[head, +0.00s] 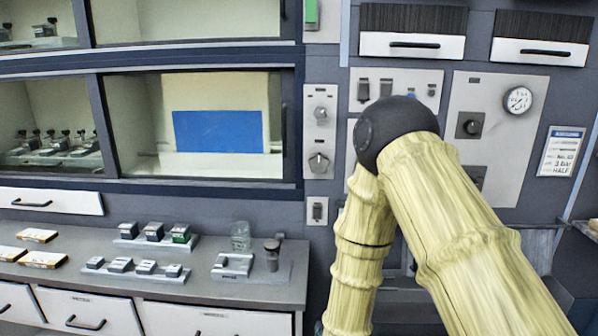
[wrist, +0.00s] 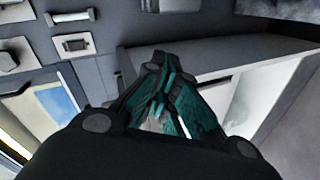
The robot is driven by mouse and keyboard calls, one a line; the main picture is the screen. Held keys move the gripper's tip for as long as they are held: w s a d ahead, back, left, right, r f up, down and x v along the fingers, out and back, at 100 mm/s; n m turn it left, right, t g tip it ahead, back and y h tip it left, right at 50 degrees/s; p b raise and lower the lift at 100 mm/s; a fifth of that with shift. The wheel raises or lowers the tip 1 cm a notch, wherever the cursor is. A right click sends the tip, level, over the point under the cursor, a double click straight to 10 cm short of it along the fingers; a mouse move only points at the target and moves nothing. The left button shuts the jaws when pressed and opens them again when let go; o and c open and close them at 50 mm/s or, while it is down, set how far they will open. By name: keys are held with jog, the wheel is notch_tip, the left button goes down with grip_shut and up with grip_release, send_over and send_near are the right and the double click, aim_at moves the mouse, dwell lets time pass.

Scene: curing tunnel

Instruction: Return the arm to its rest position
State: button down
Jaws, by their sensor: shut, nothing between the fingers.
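My arm, in pale ribbed yellow sleeves with a dark round elbow, fills the right side of the head view. Its lower end runs out of the bottom of that view, so the fingers are hidden there. In the wrist view my gripper (wrist: 160,65) shows dark links and teal finger pads. The fingers are together at the tips with nothing between them. No object touches the gripper in that view.
A grey counter (head: 225,285) holds small blocks on plates, a glass jar (head: 240,236) and a dark-topped post (head: 272,252). White drawers (head: 85,310) sit below.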

jog(key=s+d+f+m+g, duration=0.3)
jog(key=s+d+f, duration=0.1)
jog(key=s+f, duration=0.35)
jog(key=s+d+f+m+g, duration=0.4)
jog(key=s+f, duration=0.2)
jog(key=f, duration=0.3)
jog(key=s+d+f+m+g, duration=0.2)
jog(key=s, duration=0.5)
jog(key=s+d+f+m+g, duration=0.2)
jog(key=s+d+f, duration=0.1)
jog(key=s, duration=0.5)
jog(key=s+d+f+m+g, duration=0.3)
jog(key=s, duration=0.4)
jog(key=shift+s, duration=0.15)
jog(key=c, duration=2.2)
grip_release()
